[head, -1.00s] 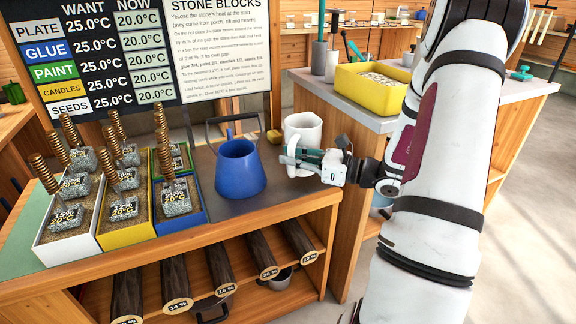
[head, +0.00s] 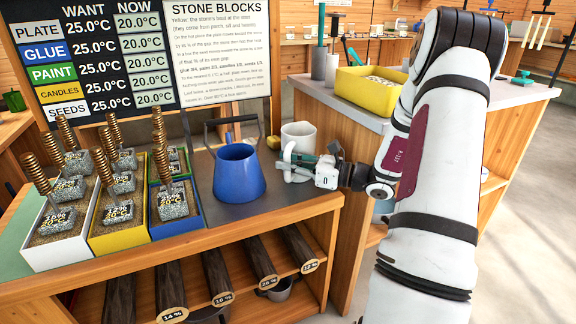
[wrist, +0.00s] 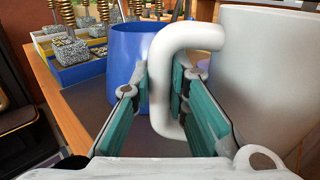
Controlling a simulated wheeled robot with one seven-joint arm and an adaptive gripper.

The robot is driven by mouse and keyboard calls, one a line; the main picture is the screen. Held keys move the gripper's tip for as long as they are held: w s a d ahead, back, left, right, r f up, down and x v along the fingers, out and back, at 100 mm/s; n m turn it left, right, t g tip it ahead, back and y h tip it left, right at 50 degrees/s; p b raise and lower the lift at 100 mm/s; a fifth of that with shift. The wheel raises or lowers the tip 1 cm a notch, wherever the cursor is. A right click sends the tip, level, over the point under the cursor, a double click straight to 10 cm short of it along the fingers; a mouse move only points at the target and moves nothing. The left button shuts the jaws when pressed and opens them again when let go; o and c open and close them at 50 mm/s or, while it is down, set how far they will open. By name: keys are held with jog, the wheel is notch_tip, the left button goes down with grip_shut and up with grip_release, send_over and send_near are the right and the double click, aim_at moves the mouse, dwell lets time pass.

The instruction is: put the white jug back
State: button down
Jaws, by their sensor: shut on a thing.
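The white jug (head: 298,136) is at the right end of the dark mat on the wooden bench, upright, just right of the blue pot. Its body (wrist: 262,70) fills the right of the wrist view. My gripper (head: 290,165) is at the jug's near side. In the wrist view my gripper (wrist: 160,92) has its teal pads on either side of the jug's white handle (wrist: 170,80), shut on it. I cannot tell whether the jug's base touches the mat; the gripper partly hides it.
The blue pot (head: 239,175) with a raised dark handle stands close left of the jug. Trays of stone blocks (head: 120,222) with coiled handles stand at left. A yellow bin (head: 370,88) sits on the counter behind.

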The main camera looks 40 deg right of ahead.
jog(key=c, duration=1.6)
grip_release()
jog(key=shift+f, duration=0.1)
jog(key=shift+o, duration=0.2)
